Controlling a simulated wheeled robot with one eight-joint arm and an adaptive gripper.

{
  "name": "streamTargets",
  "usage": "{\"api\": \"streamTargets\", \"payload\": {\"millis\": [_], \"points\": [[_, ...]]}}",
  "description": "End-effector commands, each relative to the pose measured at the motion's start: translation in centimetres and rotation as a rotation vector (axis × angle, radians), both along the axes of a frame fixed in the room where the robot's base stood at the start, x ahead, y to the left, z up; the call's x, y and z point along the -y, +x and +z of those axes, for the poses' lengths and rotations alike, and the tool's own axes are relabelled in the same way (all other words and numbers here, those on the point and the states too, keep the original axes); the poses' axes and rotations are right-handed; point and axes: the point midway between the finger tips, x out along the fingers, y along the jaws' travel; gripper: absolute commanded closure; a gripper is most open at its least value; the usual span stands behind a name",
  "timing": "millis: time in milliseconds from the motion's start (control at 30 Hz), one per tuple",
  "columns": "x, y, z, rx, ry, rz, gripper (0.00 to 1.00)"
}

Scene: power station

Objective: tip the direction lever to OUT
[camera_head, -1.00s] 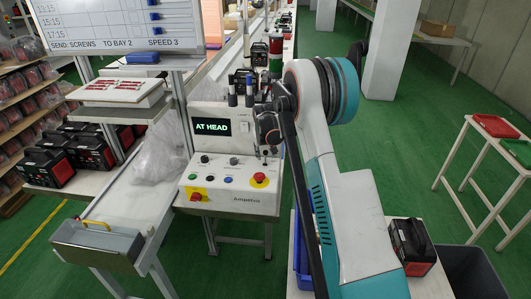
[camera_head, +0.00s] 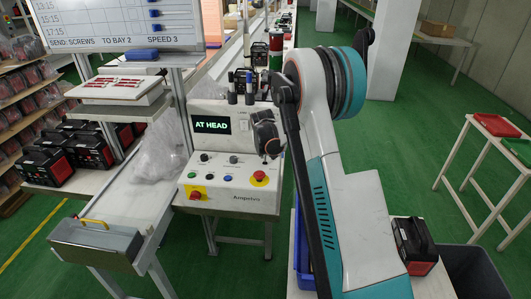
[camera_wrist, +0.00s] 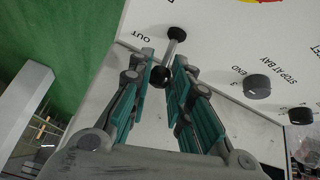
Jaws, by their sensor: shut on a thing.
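The direction lever (camera_wrist: 170,52) shows in the wrist view as a metal stem with a black ball knob (camera_wrist: 159,77), rising from a dark round base on the white panel. The word OUT is printed beside the base. My gripper (camera_wrist: 165,66) has its teal-padded fingers on either side of the knob and is shut on it. In the head view my gripper (camera_head: 271,150) is at the right side of the white control box (camera_head: 235,172) and hides the lever there. Which way the lever leans is hard to tell.
The box's display (camera_head: 212,125) reads AT HEAD. In the wrist view, a STOP AT BAY knob (camera_wrist: 257,86) is to the right. A conveyor with a plastic bag (camera_head: 160,150) runs left.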

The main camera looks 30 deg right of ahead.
Motion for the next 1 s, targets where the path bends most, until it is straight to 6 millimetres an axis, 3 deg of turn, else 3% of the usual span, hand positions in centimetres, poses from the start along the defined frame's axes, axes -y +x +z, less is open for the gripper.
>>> {"api": "streamTargets", "payload": {"millis": [600, 1000], "points": [[-2.1, -2.9, -1.1, 0.435, -0.293, 0.003, 1.0], [-2.6, -3.7, -1.2, 0.573, -0.385, 0.0, 1.0]]}}
